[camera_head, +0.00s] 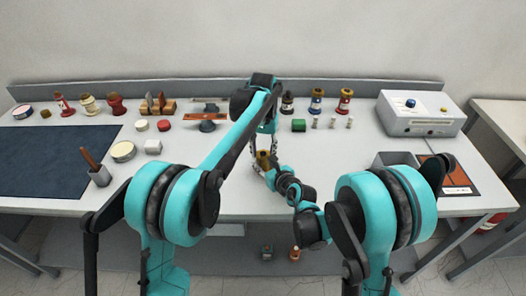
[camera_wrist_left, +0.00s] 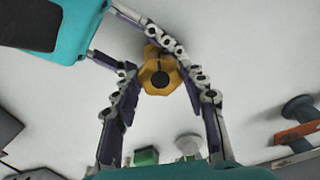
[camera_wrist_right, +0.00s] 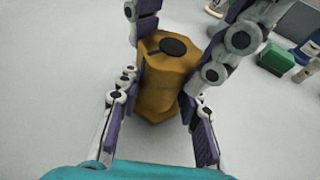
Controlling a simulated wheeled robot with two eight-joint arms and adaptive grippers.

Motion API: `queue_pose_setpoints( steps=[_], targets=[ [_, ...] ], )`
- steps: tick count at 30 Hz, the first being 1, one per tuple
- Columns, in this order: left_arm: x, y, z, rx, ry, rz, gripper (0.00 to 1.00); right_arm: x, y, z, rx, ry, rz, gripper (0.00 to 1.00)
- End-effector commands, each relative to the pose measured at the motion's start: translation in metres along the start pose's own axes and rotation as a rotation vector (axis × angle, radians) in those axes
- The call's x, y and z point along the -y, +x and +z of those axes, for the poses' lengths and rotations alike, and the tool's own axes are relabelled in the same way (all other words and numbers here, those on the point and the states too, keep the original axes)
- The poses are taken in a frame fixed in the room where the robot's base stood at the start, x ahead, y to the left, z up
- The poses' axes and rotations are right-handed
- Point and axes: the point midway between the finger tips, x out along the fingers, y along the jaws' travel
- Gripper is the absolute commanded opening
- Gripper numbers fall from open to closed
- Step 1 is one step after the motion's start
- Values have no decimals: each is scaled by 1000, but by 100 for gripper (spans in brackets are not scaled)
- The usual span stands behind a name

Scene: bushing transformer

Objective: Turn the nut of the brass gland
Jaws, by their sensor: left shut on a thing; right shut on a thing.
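The brass gland (camera_head: 262,160) is in the middle of the table, between my two grippers. In the left wrist view its golden faceted nut (camera_wrist_left: 158,80) with a dark round top is seen from above. In the right wrist view the hexagonal brass body (camera_wrist_right: 160,95) is seen from the side, with the dark top (camera_wrist_right: 173,46). My left gripper (camera_wrist_left: 160,82) comes from above and is shut on the nut. My right gripper (camera_wrist_right: 160,110) comes from the side and is shut on the lower body. Fingers hide part of the gland, and its base is hard to see.
Several bushings (camera_head: 316,101) stand along the back. A white instrument box (camera_head: 420,115) is back right, and a grey bin (camera_head: 393,160) is nearer. Bare table surrounds the gland.

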Motion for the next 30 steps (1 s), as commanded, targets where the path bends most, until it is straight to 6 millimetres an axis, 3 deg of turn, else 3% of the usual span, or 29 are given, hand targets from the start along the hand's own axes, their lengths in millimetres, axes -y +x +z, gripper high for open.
queue_pose_setpoints(
  steps=[20,21,23,30],
  targets=[
    [0,0,-1,-3,-62,0,14,0,0,0,0,0,1,0],
    [0,0,-1,-3,-61,0,50,0,0,0,0,0,1,0],
    [0,0,-1,-2,-61,0,64,0,0,0,0,0,1,0],
    [0,0,0,-1,-61,0,64,0,0,0,0,0,0,0]
  ],
)
